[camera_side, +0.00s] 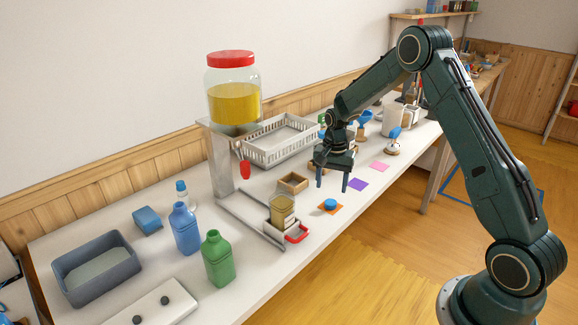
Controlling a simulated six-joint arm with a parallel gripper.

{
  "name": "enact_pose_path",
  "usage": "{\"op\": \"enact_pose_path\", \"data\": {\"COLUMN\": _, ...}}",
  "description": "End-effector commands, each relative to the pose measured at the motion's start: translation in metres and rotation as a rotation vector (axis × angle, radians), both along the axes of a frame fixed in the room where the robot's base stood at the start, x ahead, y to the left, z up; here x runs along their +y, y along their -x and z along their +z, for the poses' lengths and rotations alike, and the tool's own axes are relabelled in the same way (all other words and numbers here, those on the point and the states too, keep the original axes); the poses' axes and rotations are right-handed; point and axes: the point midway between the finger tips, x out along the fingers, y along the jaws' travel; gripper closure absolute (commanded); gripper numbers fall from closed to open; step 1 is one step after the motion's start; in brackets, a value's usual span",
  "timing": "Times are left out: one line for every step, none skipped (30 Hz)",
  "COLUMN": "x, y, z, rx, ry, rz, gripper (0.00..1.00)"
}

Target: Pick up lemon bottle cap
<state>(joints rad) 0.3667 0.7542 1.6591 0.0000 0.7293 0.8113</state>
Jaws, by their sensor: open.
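A small round blue cap (330,203) lies on an orange square (339,209) near the table's front edge. I cannot tell from its look whether it is the lemon bottle's cap. My gripper (332,187) is open and empty, fingers pointing down, above and slightly behind the blue cap, apart from it. A small open-looking jar with yellow contents (282,212) stands left of the cap in a white holder with a red handle (297,234). A large jar of yellow liquid (234,102) with a red lid and red tap (245,169) stands on a raised stand.
A purple square (357,184) and a pink square (379,166) lie right of the gripper. A wooden box (293,183) and a white basket (247,153) are behind. Blue (186,232) and green (219,262) bottles and a grey tub (62,278) stand left.

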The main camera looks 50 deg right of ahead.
Motion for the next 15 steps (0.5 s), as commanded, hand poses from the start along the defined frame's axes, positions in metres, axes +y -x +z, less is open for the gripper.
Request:
{"op": "enact_pose_path", "data": {"x": 0.000, "y": 0.000, "z": -0.004, "rx": 0.000, "ry": -0.001, "rz": 0.000, "gripper": 0.41}}
{"op": "enact_pose_path", "data": {"x": 0.000, "y": 0.000, "z": -0.005, "rx": 0.000, "ry": 0.000, "rz": 0.000, "gripper": 0.41}}
{"op": "enact_pose_path", "data": {"x": 0.000, "y": 0.000, "z": -0.007, "rx": -0.001, "ry": 0.001, "rz": 0.000, "gripper": 0.41}}
{"op": "enact_pose_path", "data": {"x": 0.000, "y": 0.000, "z": -0.007, "rx": -0.001, "ry": 0.001, "rz": 0.000, "gripper": 0.41}}
{"op": "enact_pose_path", "data": {"x": 0.000, "y": 0.000, "z": -0.008, "rx": -0.001, "ry": 0.001, "rz": 0.000, "gripper": 0.41}}
{"op": "enact_pose_path", "data": {"x": 0.000, "y": 0.000, "z": -0.008, "rx": -0.001, "ry": 0.001, "rz": 0.000, "gripper": 0.41}}
{"op": "enact_pose_path", "data": {"x": 0.000, "y": 0.000, "z": -0.008, "rx": -0.001, "ry": 0.001, "rz": 0.000, "gripper": 0.41}}
{"op": "enact_pose_path", "data": {"x": 0.000, "y": 0.000, "z": -0.008, "rx": -0.001, "ry": 0.001, "rz": 0.000, "gripper": 0.41}}
{"op": "enact_pose_path", "data": {"x": 0.000, "y": 0.000, "z": -0.008, "rx": -0.001, "ry": 0.001, "rz": 0.000, "gripper": 0.41}}
{"op": "enact_pose_path", "data": {"x": 0.000, "y": 0.000, "z": -0.009, "rx": -0.001, "ry": 0.001, "rz": 0.000, "gripper": 0.41}}
{"op": "enact_pose_path", "data": {"x": 0.000, "y": 0.000, "z": -0.009, "rx": 0.000, "ry": 0.000, "rz": 0.000, "gripper": 0.41}}
{"op": "enact_pose_path", "data": {"x": 0.000, "y": 0.001, "z": -0.011, "rx": 0.000, "ry": 0.000, "rz": 0.000, "gripper": 0.41}}
{"op": "enact_pose_path", "data": {"x": 0.000, "y": 0.001, "z": -0.013, "rx": 0.001, "ry": -0.001, "rz": 0.000, "gripper": 0.41}}
{"op": "enact_pose_path", "data": {"x": 0.000, "y": 0.001, "z": -0.015, "rx": 0.001, "ry": -0.001, "rz": 0.000, "gripper": 0.41}}
{"op": "enact_pose_path", "data": {"x": 0.000, "y": 0.002, "z": -0.018, "rx": 0.001, "ry": -0.001, "rz": 0.000, "gripper": 0.41}}
